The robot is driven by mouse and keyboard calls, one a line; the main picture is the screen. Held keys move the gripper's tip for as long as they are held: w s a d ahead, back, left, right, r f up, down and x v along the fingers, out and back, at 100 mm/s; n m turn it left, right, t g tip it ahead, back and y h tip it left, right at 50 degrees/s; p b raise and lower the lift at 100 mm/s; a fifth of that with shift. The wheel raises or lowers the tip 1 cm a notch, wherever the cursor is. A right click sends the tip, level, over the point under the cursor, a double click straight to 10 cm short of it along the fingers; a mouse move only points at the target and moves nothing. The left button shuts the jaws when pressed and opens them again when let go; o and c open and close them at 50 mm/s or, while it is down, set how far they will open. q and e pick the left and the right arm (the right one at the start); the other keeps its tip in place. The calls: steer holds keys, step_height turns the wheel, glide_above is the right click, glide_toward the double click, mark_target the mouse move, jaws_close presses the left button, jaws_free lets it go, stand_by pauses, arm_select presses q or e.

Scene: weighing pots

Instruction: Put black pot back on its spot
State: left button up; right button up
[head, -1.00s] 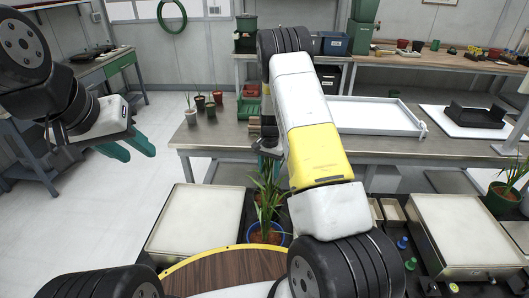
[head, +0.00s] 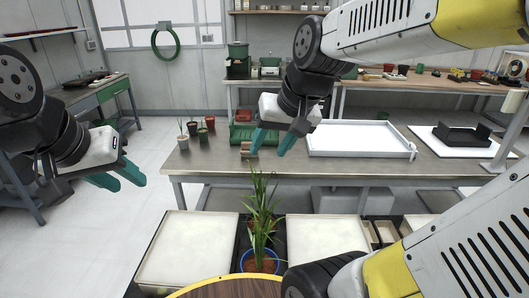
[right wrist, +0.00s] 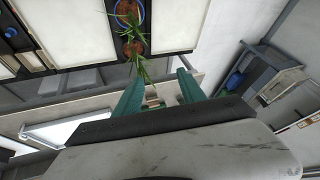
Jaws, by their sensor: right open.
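Two leafy plants stand one behind the other in the gap between the pale panels. The nearer one is in a blue pot (head: 274,264). The farther plant (head: 260,190) has brown soil, and its pot is dark and mostly hidden; I cannot be sure it is the black pot. Both also show in the right wrist view, the farther one's soil (right wrist: 133,48) below the blue rim (right wrist: 118,22). My right gripper (head: 269,152) is open and empty, beyond and above the plants, in front of the workbench. My left gripper (head: 130,183) is open and empty at far left.
Pale panels (head: 188,248) (head: 328,234) flank the plants. The grey workbench (head: 225,170) carries small pots (head: 183,143) at left, a green crate (head: 240,134) and a white tray (head: 360,138). A round wooden top (head: 235,290) is in front. Floor at left is clear.

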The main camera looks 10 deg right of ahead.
steer(key=shift+n+t, duration=0.5)
steer(key=shift+n, duration=0.1)
steer(key=s, duration=0.5)
steer(key=shift+s+a, duration=0.1)
steer(key=shift+s, duration=0.25)
